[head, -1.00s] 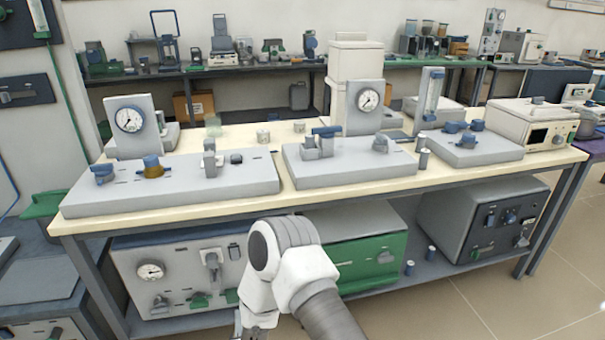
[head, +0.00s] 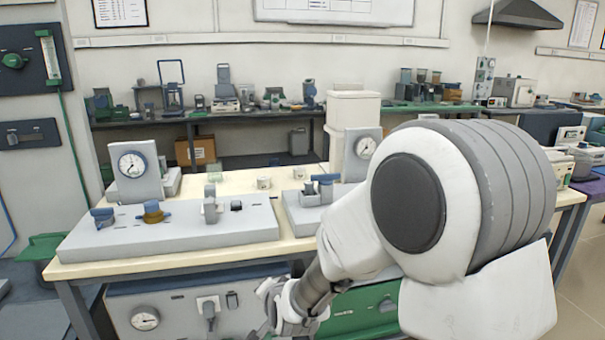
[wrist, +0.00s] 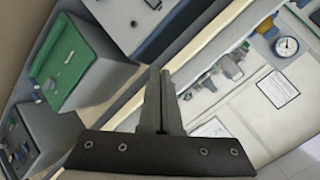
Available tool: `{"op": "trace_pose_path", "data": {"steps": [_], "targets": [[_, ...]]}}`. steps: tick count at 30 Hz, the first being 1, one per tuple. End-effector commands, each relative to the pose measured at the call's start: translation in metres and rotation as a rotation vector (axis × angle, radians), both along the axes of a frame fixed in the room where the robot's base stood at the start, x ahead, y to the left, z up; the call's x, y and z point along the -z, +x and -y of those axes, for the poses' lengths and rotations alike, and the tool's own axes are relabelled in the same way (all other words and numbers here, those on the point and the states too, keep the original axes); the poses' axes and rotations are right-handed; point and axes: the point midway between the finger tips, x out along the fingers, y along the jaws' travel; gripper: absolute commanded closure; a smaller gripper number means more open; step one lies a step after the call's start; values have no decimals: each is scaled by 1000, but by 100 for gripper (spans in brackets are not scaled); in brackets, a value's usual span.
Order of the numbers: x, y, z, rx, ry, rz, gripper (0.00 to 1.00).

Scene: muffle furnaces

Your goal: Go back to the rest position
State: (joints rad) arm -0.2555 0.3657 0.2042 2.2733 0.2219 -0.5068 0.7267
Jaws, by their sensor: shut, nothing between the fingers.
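My gripper (wrist: 161,85) is in the wrist view, its two dark fingers together with nothing between them. In the head view my arm is folded up large at the right and hides much of the bench's right half. The wrist end of my arm hangs low in front of the bench, and the fingers cannot be made out there. The wrist view is tilted. It shows the green-fronted box (wrist: 62,68) to the left of the fingers, apart from them.
The cream workbench (head: 190,255) carries a grey panel (head: 130,235) with a round gauge (head: 132,164) and knobs. A furnace-like grey box (head: 170,310) and the green box (head: 362,310) stand on the shelf below. A back bench (head: 240,115) holds several instruments. Floor shows at the right.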

Motion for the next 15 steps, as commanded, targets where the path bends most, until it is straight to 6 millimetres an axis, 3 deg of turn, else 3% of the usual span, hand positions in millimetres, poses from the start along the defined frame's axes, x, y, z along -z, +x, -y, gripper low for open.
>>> {"op": "trace_pose_path", "data": {"steps": [1,8,15], "targets": [[-16,-4,12,-12,-38,2,100],[-65,-38,64,-93,-231,-46,100],[-104,-95,120,-170,-416,-117,100]]}}
